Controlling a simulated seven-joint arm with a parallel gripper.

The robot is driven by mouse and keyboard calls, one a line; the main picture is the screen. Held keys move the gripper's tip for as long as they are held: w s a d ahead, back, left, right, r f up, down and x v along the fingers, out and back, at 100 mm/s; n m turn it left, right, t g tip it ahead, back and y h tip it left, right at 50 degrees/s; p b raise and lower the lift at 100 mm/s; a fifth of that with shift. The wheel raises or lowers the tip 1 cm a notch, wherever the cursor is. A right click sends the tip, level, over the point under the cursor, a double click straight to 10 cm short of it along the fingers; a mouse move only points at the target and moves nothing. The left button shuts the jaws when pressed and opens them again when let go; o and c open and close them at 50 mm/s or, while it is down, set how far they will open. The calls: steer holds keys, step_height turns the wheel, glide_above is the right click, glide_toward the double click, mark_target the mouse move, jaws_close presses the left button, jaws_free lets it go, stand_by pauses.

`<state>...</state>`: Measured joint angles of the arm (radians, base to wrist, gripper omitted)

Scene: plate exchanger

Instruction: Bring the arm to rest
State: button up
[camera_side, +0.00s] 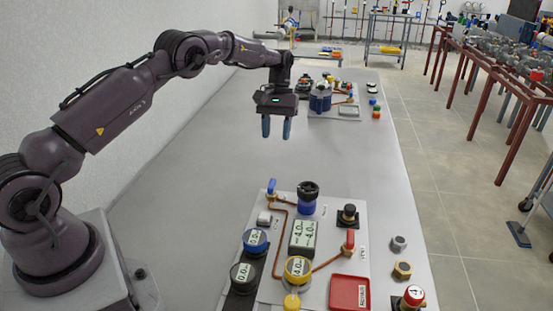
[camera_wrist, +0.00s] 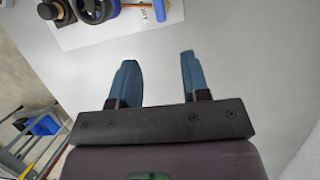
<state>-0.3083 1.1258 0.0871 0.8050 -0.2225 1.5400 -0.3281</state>
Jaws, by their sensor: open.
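My gripper (camera_side: 276,127) hangs from my raised arm over the bare middle of the long grey table (camera_side: 200,160), with its blue fingers pointing down. The fingers are apart with nothing between them. In the wrist view my gripper (camera_wrist: 158,75) also shows two blue fingers spread over plain table surface. My gripper is clear of the near panel (camera_side: 335,225) and touches nothing that I can see.
The near panel carries gauges, a blue-and-black valve (camera_side: 307,197), a red-handled valve (camera_side: 349,242) and a red tray (camera_side: 349,292). Loose fittings (camera_side: 402,270) lie at its right. A second panel (camera_side: 335,110) stands farther back. A white wall (camera_side: 90,40) runs along the left.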

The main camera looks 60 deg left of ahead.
steer(key=s+d+r+m+t+y, duration=0.1)
steer(key=s+d+r, duration=0.4)
steer(key=s, duration=0.5)
steer(key=s+d+r+m+t+y, duration=0.1)
steer(key=s+d+r+m+t, duration=0.3)
steer(key=s+r, duration=0.4)
steer(key=s+d+r+m+t, duration=0.3)
steer(key=s+d+r, duration=0.3)
steer(key=s, duration=0.6)
steer(key=shift+r+y, duration=0.3)
steer(key=shift+y, duration=0.1)
steer(key=shift+s, duration=0.1)
